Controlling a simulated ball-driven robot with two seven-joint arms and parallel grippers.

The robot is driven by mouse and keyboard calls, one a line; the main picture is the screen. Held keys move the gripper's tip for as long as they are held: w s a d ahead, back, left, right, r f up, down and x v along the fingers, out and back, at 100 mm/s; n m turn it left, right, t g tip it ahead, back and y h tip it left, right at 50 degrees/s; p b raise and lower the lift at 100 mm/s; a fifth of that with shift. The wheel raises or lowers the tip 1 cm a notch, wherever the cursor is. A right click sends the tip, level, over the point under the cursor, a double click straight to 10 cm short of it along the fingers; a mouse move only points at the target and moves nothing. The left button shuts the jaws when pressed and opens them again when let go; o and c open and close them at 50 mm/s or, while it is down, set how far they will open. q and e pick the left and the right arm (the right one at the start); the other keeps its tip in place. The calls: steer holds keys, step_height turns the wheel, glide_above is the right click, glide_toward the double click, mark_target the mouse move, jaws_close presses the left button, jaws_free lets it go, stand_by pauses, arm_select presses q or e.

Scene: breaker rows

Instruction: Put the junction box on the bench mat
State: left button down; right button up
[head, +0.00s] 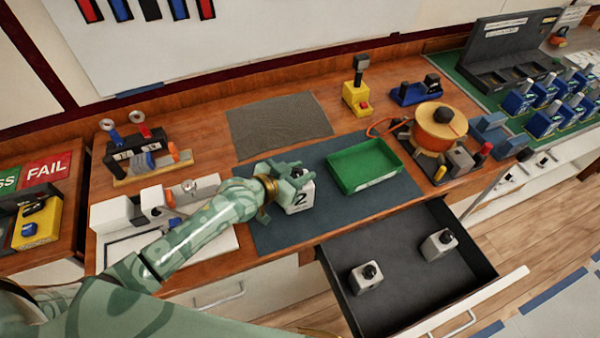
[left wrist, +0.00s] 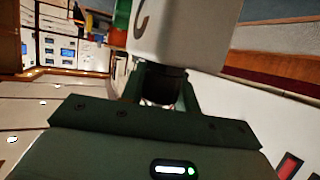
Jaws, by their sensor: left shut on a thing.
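A white junction box marked 2 (head: 299,199) is at the left part of the dark blue-grey bench mat (head: 270,234). I cannot tell whether it touches the mat or hangs just above it. My left gripper (head: 287,176) reaches in from the left and is shut on the box's dark top knob. In the left wrist view the white box (left wrist: 185,35) fills the top middle, with the dark knob between the fingers (left wrist: 162,90). My right gripper is not in view.
A green tray (head: 364,165) sits on the mat, right of the box. An open drawer (head: 395,250) below the front edge holds two similar white boxes. A grey textured mat (head: 279,123) lies behind. A cable reel (head: 438,128) stands right; a black tool rack (head: 140,155) stands left.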

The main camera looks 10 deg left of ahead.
arm_select(q)
steer(key=c, duration=1)
jaws_free()
steer(key=shift+c, duration=0.2)
steer(key=shift+r, duration=0.1)
steer(key=shift+s+a+r, duration=0.15)
steer(key=shift+s, duration=0.2)
steer(key=p+v, duration=0.2)
steer(key=v, duration=0.9)
steer(key=shift+r, duration=0.1)
